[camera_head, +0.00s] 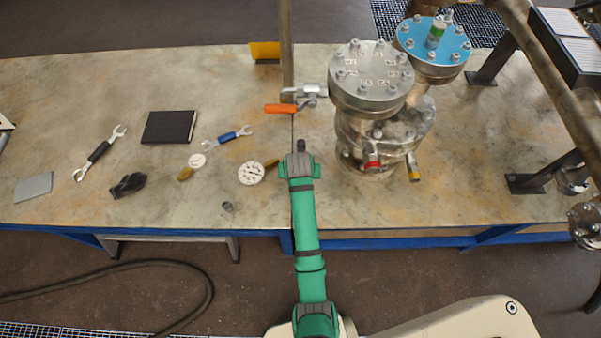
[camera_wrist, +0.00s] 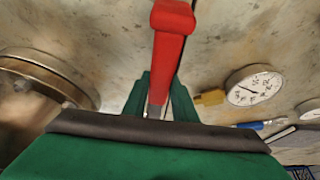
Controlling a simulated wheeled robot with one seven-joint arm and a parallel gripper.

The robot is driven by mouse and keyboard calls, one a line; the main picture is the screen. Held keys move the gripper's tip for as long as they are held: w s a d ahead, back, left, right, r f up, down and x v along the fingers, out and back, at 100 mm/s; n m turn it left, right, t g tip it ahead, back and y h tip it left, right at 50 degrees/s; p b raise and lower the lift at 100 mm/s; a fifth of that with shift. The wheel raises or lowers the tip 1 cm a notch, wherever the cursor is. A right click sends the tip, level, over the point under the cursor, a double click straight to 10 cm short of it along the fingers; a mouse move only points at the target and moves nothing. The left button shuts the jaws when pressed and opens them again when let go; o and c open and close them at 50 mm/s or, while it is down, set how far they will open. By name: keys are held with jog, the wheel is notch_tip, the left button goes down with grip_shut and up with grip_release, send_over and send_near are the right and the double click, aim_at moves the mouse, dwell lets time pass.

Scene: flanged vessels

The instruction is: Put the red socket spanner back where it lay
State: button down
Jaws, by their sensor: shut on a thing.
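The red socket spanner (camera_wrist: 172,45) shows in the wrist view as a thick red handle with a grey metal shank. My gripper (camera_wrist: 158,90) is shut on its shank, between green fingers. The red handle points away from my gripper, above the worktop. In the head view my arm's end (camera_head: 300,165) is over the front middle of the bench, left of the flanged vessel. The spanner cannot be made out there, hidden by my arm. I cannot tell its clearance from the bench.
The bench (camera_head: 75,110) holds a flanged vessel (camera_head: 367,90) with red- and yellow-marked fittings, a round dial gauge (camera_head: 251,173), a blue-handled spanner (camera_head: 228,137), a black-handled spanner (camera_head: 99,152) and a black book (camera_head: 169,127). An upright pipe (camera_head: 287,50) stands behind. Bare bench lies at front right.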

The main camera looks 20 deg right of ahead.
jog(key=shift+f, duration=0.15)
jog(key=shift+d+f, duration=0.1)
jog(key=c, duration=1.5)
grip_release()
jog(key=shift+o, duration=0.7)
jog(key=shift+s+a, duration=0.1)
jog(key=shift+a, duration=0.1)
jog(key=v, duration=1)
jog(key=shift+r, duration=0.35)
